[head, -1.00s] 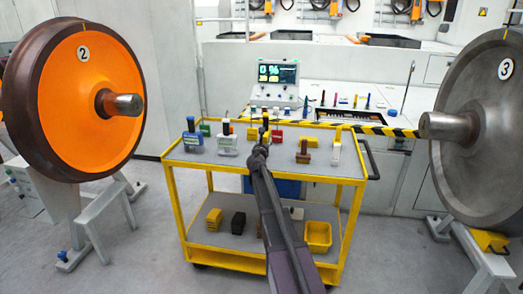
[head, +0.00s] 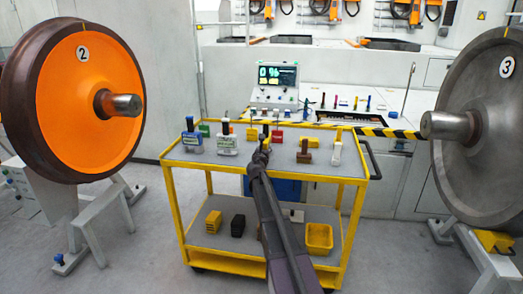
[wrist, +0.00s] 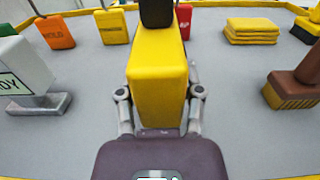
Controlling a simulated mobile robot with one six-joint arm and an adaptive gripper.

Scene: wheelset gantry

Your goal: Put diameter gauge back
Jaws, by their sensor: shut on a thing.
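My gripper (head: 261,152) is over the top tray of the yellow cart (head: 190,160), near its middle. In the wrist view my gripper (wrist: 160,112) has its fingers on both sides of a yellow block with a black top, which I take to be the diameter gauge (wrist: 157,70). It is shut on this block, which stands upright between the fingers. In the head view the block is mostly hidden behind my gripper. I cannot tell whether its bottom touches the tray.
A READY-type labelled block (wrist: 25,75) stands at left, a brown brush (wrist: 297,85) at right. An orange HOLD block (wrist: 54,32), a red block (wrist: 183,20) and yellow stacked pads (wrist: 252,30) lie behind. Wheels flank the cart: orange (head: 85,95), grey (head: 490,120).

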